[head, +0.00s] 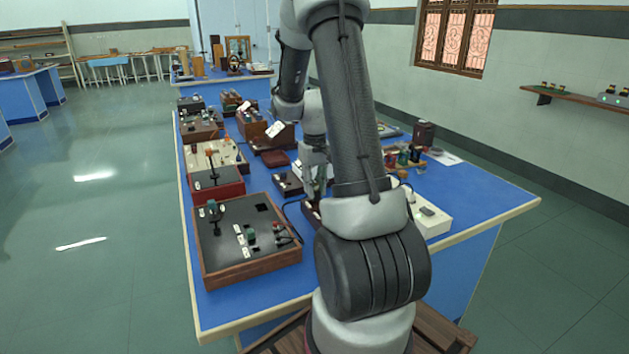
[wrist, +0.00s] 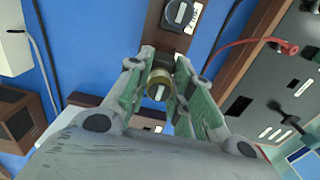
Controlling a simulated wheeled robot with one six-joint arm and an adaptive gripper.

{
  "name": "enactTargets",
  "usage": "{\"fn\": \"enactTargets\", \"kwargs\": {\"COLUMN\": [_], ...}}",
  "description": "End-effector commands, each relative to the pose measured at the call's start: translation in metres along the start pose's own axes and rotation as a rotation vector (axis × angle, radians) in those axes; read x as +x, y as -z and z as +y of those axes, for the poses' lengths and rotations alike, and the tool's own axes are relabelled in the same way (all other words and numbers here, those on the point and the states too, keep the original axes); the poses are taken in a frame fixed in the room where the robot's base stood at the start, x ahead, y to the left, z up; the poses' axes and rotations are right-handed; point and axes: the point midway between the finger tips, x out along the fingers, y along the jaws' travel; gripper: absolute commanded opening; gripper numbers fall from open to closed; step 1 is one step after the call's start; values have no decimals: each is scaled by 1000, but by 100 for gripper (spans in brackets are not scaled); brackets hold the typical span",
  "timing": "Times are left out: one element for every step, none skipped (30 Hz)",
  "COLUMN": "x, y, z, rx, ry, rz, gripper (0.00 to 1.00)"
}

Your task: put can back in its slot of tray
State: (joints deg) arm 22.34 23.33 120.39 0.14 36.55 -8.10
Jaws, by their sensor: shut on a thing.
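My gripper (wrist: 160,92) is shut on a can with a brass-coloured rim and a pale bar on its top (wrist: 159,82). The can sits between the green-lined fingers. A narrow dark brown wooden piece (wrist: 153,36) lies beneath and beyond the can; it may be the tray. A dark round top with a pale bar (wrist: 180,14) and a white label stand on it. Whether the held can touches the wood or is above a slot cannot be told. In the head view my gripper (head: 316,188) is low over the blue bench, and my arm hides most of this spot.
The blue bench (head: 475,191) is crowded. A black-topped wooden panel box (head: 230,245) stands at the left front, with a red-sided box (head: 215,188) behind. Several small bottles or cans (head: 404,157) stand at right. A red cable (wrist: 235,48) and dark cables run close to the fingers.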

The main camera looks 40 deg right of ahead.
Motion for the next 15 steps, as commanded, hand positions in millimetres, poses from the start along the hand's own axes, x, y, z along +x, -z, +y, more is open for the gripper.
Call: {"fn": "enactTargets", "kwargs": {"x": [4, 6, 8, 10, 12, 15, 16, 18, 20, 22, 23, 24, 25, 26, 27], "y": [0, 0, 0, 0, 0, 0, 0, 0, 0, 0, 0, 0, 0, 0, 0], "z": [0, 0, 0, 0, 0, 0, 0, 0, 0, 0, 0, 0, 0, 0, 0], "rx": [0, 0, 0, 0, 0, 0, 0, 0, 0, 0, 0, 0, 0, 0, 0], "ry": [0, 0, 0, 0, 0, 0, 0, 0, 0, 0, 0, 0, 0, 0, 0], "rz": [-1, 0, 0, 0, -1, -1, -1, 0, 0, 0, 0, 0, 0, 0, 0], "gripper": [0, 0, 0, 0, 0, 0, 0, 0, 0, 0, 0, 0, 0, 0, 0]}}
